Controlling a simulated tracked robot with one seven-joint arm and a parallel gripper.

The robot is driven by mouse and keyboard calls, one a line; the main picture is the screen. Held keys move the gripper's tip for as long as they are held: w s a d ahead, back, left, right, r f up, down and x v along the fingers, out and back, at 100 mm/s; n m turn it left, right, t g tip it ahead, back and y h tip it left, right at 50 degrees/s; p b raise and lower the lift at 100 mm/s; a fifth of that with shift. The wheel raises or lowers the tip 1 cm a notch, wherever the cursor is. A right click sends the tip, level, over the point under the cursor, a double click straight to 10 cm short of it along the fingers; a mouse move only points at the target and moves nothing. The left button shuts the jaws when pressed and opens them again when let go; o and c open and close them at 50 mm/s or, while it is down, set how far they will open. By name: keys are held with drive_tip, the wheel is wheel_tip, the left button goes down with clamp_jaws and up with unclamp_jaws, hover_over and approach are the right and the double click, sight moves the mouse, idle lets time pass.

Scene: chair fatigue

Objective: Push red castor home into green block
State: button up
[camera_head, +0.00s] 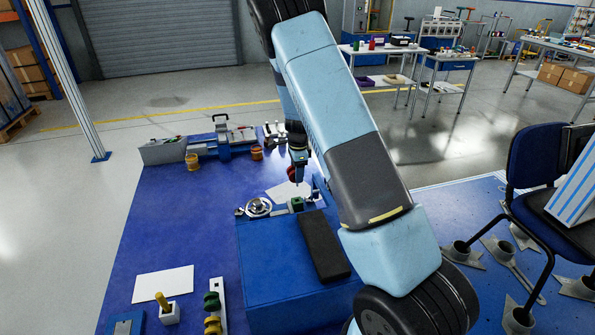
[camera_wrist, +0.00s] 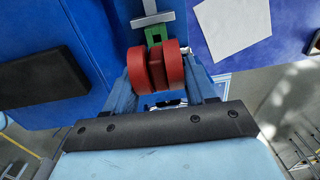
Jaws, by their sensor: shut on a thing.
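The red castor (camera_wrist: 172,66), with twin wheels, is between the fingers of my gripper (camera_wrist: 160,82) in the wrist view. In the head view the castor (camera_head: 292,174) shows small below my gripper (camera_head: 300,163), partly hidden by it. The green block (camera_wrist: 153,36) shows just beyond the castor in the wrist view, partly covered by it. A visible gap separates the wheels from the block. I cannot tell whether the castor's stem touches or enters the block.
A black pad (camera_head: 323,246) lies on the blue box (camera_head: 275,270). A metal handwheel (camera_head: 259,207) is left of the green block. White sheets (camera_head: 163,284) lie on the blue surface. A chair (camera_head: 540,160) stands at right. My arm hides much of the middle.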

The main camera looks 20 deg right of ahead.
drive_tip(key=shift+a, duration=0.1)
drive_tip(key=shift+f, duration=2.9)
drive_tip(key=shift+s+f, duration=0.1)
drive_tip(key=shift+f, duration=1.5)
drive_tip(key=o, duration=1.1)
drive_tip(key=shift+c, duration=0.2)
drive_tip(key=r, duration=1.3)
drive_tip(key=shift+d+r, duration=0.2)
drive_tip(key=shift+r, duration=0.15)
drive_tip(key=shift+s+r, duration=0.1)
